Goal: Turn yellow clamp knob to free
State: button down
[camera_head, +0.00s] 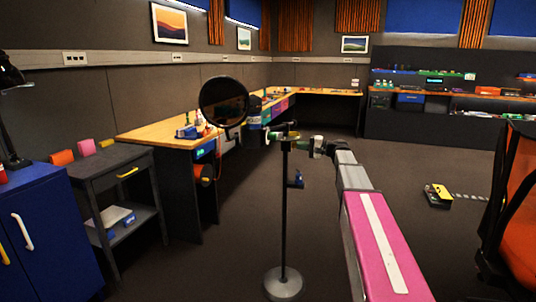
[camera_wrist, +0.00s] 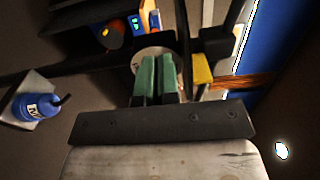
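A thin dark stand (camera_head: 284,210) with a round grey base rises from the floor, with a round black disc (camera_head: 224,102) beside its top. My gripper (camera_head: 294,136) is at the stand's top in the head view; details there are too small to tell. In the wrist view, the two green fingers (camera_wrist: 158,72) are close together with a narrow gap. Whether anything is between them cannot be told. A yellow part (camera_wrist: 203,69), which looks like the clamp knob, is just right of the right finger, apart from the fingertips. A pale round surface (camera_wrist: 154,53) shows behind the fingers.
A wooden workbench (camera_head: 155,130) runs along the left wall behind the stand. A dark side table (camera_head: 105,170) and blue cabinet (camera_head: 45,235) stand at left. An orange chair (camera_head: 520,215) is at right. A yellow-black device (camera_head: 438,195) lies on otherwise open floor.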

jog(key=shift+s+a+r, duration=0.1)
jog(key=v, duration=0.6)
jog(key=shift+s, duration=0.25)
dwell(0.3)
jog(key=s+a+f+g+h, duration=0.1)
jog(key=s+a+f+h, duration=0.25)
jog(key=s+f, duration=0.45)
jog(key=s+a+f+g+h, duration=0.25)
jog(key=s+f+h, duration=0.2)
jog(key=f, duration=0.85)
jog(key=s+d+f+n+g+h, duration=0.1)
jog(key=s+d+f+h, duration=0.1)
jog(key=s+f+h, duration=0.2)
jog(key=s+d+f+n+h, duration=0.2)
jog(key=s+f+h, duration=0.3)
jog(key=s+f, duration=0.6)
jog(key=s, duration=0.5)
jog(key=shift+g, duration=0.35)
